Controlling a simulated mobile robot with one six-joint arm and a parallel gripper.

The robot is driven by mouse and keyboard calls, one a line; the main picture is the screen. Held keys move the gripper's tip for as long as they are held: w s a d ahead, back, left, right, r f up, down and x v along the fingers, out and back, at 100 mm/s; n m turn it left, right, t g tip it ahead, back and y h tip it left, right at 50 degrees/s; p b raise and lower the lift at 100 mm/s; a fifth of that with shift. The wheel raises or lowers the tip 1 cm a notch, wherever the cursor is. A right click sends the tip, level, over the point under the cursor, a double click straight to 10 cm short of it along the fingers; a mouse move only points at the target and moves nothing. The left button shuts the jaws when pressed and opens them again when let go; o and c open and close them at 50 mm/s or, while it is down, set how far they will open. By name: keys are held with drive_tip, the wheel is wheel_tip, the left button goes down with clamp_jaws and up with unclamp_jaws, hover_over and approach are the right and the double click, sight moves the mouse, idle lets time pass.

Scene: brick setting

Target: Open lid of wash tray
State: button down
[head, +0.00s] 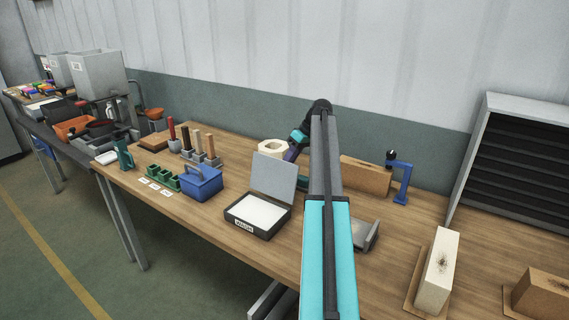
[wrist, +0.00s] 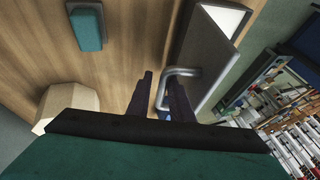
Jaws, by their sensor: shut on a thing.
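The wash tray (head: 240,222) is a dark, shallow box with a white inside and a label on its front, standing mid-table in the head view. Its grey lid (head: 275,176) is raised and stands steeply up at the back edge, leaving the tray open. In the wrist view the lid's dark outer face (wrist: 208,50) shows with a grey bent handle (wrist: 182,72). My gripper (wrist: 163,85) is shut on that handle, one finger on either side. In the head view my gripper (head: 291,153) is behind the lid's upper right, with the handle hidden.
A blue box (head: 203,185) and green blocks stand left of the tray. A cream hexagonal ring (head: 273,147) is behind the lid. A grey metal piece (head: 365,233) lies to its right, partly behind my arm. A blue clamp-like stand (head: 403,183) is farther right. The table's front edge is near the tray.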

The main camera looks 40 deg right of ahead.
drive_tip(key=shift+d+f, duration=0.25)
drive_tip(key=shift+d, duration=0.25)
drive_tip(key=shift+d+f, duration=0.25)
drive_tip(key=shift+d, duration=0.2)
drive_tip(key=c, duration=1.8)
unclamp_jaws()
drive_tip(key=shift+d+f, duration=0.1)
drive_tip(key=shift+o, duration=0.3)
drive_tip(key=shift+w+d+f, duration=0.1)
drive_tip(key=shift+w+f, duration=0.05)
drive_tip(key=shift+f, duration=0.05)
drive_tip(key=shift+a+r, duration=0.2)
drive_tip(key=shift+a, duration=0.15)
drive_tip(key=shift+c, duration=0.3)
drive_tip(key=shift+w, duration=0.1)
drive_tip(key=shift+r, duration=0.15)
